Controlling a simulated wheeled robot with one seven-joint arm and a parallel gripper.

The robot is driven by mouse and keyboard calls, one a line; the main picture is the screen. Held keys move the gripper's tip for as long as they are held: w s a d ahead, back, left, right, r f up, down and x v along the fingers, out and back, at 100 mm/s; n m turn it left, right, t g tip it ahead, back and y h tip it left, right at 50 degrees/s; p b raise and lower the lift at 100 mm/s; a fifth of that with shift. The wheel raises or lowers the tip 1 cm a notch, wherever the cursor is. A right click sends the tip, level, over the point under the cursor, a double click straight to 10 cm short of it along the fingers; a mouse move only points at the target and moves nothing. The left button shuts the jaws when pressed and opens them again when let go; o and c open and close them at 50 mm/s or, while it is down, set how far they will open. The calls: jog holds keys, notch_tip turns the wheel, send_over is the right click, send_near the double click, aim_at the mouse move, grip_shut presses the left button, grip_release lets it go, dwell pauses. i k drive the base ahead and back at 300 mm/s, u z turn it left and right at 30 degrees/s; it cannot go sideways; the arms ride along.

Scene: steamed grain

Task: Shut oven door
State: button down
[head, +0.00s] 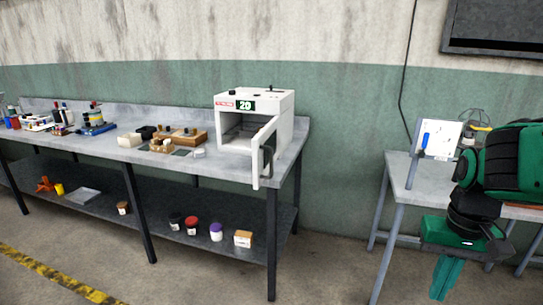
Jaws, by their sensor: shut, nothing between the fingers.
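The white oven (222,118) stands at the right end of the long grey workbench, with a small display on its front. Its door (264,158) is hinged at the right and stands wide open, swung out past the bench's front edge. A dark handle shows on the door. The oven's grey cavity is in plain view and looks empty. My gripper (446,282) is at the lower right, pointing down, shut and empty. It is well to the right of the door and touches nothing.
The workbench (215,165) carries wooden blocks and small boxes left of the oven, with jars and a box on its lower shelf. A second grey table (398,178) stands at the right, behind my arm. Open floor (325,270) lies between bench and gripper.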

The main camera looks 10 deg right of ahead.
aim_at(274, 150)
jog(key=u, duration=0.1)
jog(key=i, duration=1)
jog(key=z, duration=0.1)
